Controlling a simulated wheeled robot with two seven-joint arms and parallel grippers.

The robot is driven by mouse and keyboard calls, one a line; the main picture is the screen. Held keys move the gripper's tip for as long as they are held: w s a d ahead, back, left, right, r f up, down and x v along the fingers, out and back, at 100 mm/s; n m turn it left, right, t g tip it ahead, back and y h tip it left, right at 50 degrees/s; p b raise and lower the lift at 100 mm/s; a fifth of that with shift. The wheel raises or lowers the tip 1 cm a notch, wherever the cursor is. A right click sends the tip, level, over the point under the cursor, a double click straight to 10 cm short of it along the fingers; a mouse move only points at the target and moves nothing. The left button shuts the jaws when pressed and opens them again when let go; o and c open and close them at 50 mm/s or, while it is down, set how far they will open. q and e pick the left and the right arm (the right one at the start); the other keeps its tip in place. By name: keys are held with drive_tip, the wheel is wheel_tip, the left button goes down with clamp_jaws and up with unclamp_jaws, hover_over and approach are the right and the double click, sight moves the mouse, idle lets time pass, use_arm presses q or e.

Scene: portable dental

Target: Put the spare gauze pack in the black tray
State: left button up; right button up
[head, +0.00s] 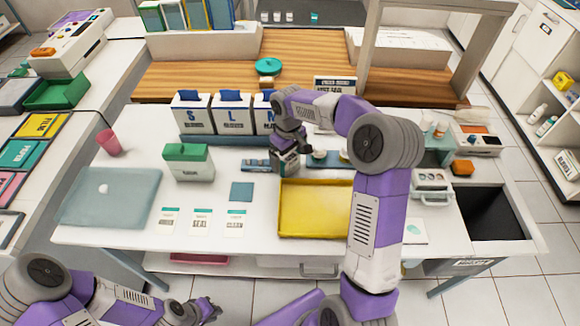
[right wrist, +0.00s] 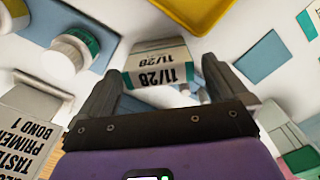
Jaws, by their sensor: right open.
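My right gripper (head: 290,146) is over the back middle of the table. In the right wrist view its open fingers (right wrist: 165,85) are on either side of a small white and green box (right wrist: 157,66) printed "11/28", with gaps beside it. That box, which may be the gauze pack, also shows under the gripper in the head view (head: 287,164). A black tray (head: 488,213) is at the table's right end and looks empty. My left gripper (head: 206,312) is low at the front, off the table; its finger gap is unclear.
A yellow tray (head: 310,232) lies just in front of the box. A green-lidded container (head: 188,162), a blue square (head: 241,192) and several cards are to the left. Glove boxes (head: 191,114) stand behind. A white-capped bottle (right wrist: 70,50) is close to the right gripper.

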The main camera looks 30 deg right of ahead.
wheel_tip(320, 180, down, 2)
drive_tip(key=shift+f, duration=0.2)
drive_tip(key=shift+w+r, duration=0.1)
drive_tip(key=shift+r, duration=0.05)
drive_tip(key=c, duration=1.1)
